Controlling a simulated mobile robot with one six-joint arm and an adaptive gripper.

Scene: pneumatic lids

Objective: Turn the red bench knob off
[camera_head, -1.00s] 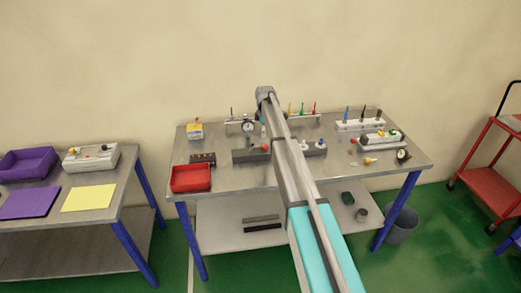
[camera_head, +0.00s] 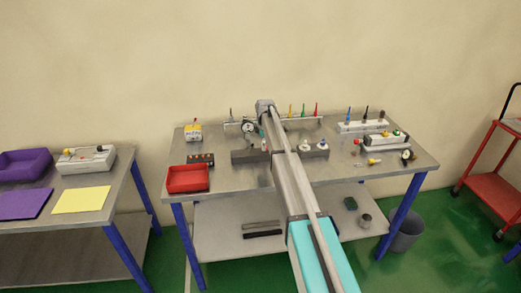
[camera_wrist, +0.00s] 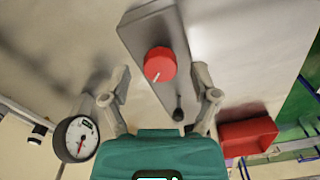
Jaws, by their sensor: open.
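The red bench knob (camera_wrist: 160,64) is round with a white mark on its top, and it sits on a grey block (camera_wrist: 148,25) in the wrist view. A small dark lever or peg (camera_wrist: 178,112) stands on the same block. My gripper (camera_wrist: 161,72) is open, with one finger on each side of the knob in the picture and visible gaps to it. I cannot tell how far above the knob the fingertips are. In the head view the grey block (camera_head: 243,157) shows beside my arm, and my arm seems to hide the knob.
A dial gauge (camera_wrist: 76,140) is at the lower left and a red tray (camera_wrist: 248,137) at the lower right of the wrist view. In the head view, a white block with pegs (camera_head: 362,127) stands right on the steel bench (camera_head: 345,170). A second table (camera_head: 120,190) stands left.

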